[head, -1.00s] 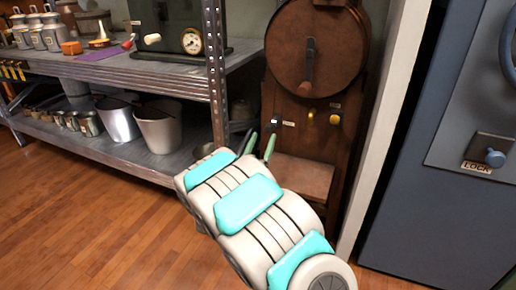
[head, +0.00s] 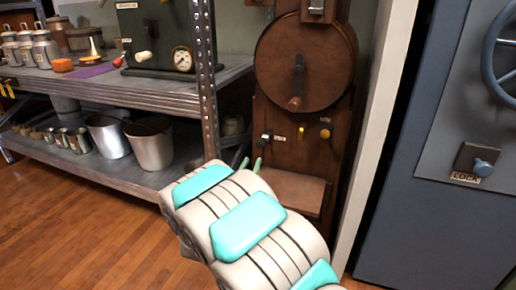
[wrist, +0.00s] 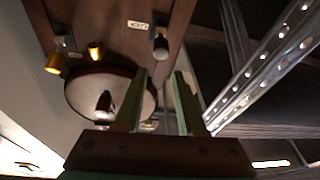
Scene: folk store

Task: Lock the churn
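The churn (head: 345,75) is a dark brown wooden cabinet with a round drum (head: 280,60) and a crank handle (head: 297,85). Below the drum are a grey metal knob (head: 265,138) with a small label beside it and a yellow knob (head: 325,133) under another label. My gripper (head: 251,163) is in front of the churn, below and left of the grey knob. In the wrist view my gripper (wrist: 158,76) has its two green fingers apart with nothing between them. The grey knob (wrist: 161,46) appears beyond the fingertips, apart from them. The label lettering is too blurred to read surely.
A metal shelf (head: 150,95) stands left of the churn, its upright (head: 205,75) close to my gripper. It holds cans, buckets and a gauge box. A blue-grey door (head: 420,215) at right has a knob labelled LOCK (head: 479,165) and a wheel. Wooden floor is clear at lower left.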

